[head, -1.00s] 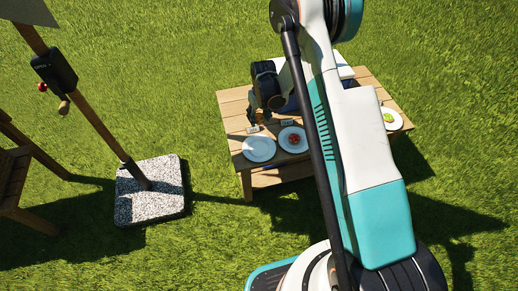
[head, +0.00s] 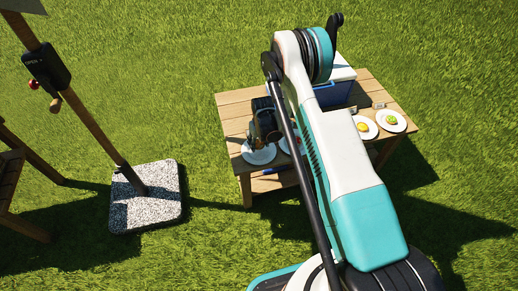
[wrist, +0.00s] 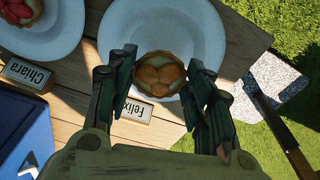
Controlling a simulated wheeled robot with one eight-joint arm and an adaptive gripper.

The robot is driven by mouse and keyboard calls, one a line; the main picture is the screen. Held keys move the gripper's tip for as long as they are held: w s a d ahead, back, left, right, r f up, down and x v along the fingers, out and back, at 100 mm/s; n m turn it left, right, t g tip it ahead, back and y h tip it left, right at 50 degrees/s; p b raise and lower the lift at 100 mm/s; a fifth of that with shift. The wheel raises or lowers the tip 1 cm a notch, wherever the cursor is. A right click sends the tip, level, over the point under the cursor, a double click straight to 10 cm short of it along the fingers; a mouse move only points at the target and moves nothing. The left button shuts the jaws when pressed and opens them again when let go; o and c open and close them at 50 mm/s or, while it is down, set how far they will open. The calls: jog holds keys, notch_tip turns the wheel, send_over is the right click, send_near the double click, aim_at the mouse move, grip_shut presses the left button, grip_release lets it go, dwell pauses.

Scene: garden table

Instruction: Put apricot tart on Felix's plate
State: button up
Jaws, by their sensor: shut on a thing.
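The apricot tart (wrist: 158,76), a round crust with orange apricot halves, sits between the fingertips of my gripper (wrist: 160,84) in the wrist view. The gripper is shut on it. Felix's plate (wrist: 172,28) is white and lies behind the tart, which shows over its near rim. I cannot tell whether the tart touches the plate. The Felix name card (wrist: 137,108) stands on the table beside the plate. In the head view my gripper (head: 254,143) is at the leftmost plate (head: 260,157), and the tart is hard to make out there.
Chiara's plate (wrist: 68,36) holds a red-fruit tart (wrist: 20,8), beside the Chiara card (wrist: 26,72). A blue cooler (head: 327,96) stands at the back of the wooden table (head: 234,108). Two plates with a yellow tart (head: 362,127) and a green tart (head: 391,119) are at right.

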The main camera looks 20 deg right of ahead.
aim_at(259, 144)
jog(key=shift+f+b, duration=0.55)
jog(key=shift+f, duration=1.3)
jog(key=o, duration=1.1)
jog(key=shift+f, duration=0.1)
